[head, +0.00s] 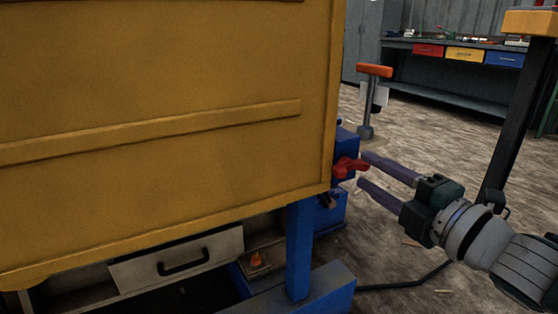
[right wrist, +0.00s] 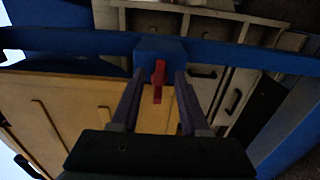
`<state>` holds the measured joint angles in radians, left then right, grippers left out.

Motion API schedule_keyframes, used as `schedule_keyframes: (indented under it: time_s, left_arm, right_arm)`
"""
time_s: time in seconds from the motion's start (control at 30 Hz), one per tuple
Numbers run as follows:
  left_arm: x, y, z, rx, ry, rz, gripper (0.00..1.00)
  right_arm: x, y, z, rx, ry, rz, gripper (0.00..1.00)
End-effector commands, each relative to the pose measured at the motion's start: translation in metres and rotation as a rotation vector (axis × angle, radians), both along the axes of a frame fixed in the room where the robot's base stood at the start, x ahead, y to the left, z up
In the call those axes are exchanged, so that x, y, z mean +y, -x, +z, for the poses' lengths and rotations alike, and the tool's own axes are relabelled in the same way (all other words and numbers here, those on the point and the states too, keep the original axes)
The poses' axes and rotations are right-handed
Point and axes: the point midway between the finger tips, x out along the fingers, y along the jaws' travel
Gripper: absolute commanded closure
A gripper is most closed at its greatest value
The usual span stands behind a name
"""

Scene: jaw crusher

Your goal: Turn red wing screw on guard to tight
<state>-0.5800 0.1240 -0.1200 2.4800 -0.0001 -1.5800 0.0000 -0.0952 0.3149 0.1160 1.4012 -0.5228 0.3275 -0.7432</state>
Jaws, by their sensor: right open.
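The red wing screw (head: 349,167) sticks out at the right edge of the yellow guard (head: 180,120), in front of a blue block (head: 347,142). In the right wrist view the red wing screw (right wrist: 158,80) lies between the fingertips, on the blue block. My right gripper (head: 362,168) comes in from the right, open, its two purple-grey fingers pointing at the screw. In the right wrist view my right gripper (right wrist: 158,78) has a finger on each side of the screw, with a gap to each. My left gripper is not in view.
A blue post and beam (head: 300,250) stand below the guard. A drawer (head: 178,258) with a dark handle sits beneath it. An orange-topped stool (head: 374,71) and a workbench with coloured drawers (head: 465,55) are behind. Brown floor right of the machine is mostly open.

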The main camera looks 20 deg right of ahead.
Motion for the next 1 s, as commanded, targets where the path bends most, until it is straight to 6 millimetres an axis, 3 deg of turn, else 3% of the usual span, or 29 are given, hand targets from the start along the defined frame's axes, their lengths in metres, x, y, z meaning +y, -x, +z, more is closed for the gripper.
schedule_keyframes:
  time_s: [0.2,0.4,1.0]
  left_arm:
    - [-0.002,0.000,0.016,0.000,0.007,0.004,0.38]
    - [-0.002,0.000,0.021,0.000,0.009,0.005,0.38]
    - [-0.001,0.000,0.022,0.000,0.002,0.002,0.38]
  right_arm:
    - [-0.004,0.046,0.002,0.005,-0.001,-0.002,0.55]
    - [-0.006,0.075,0.001,0.002,0.000,-0.002,0.55]
    - [-0.007,0.082,0.001,0.000,0.000,-0.001,0.55]
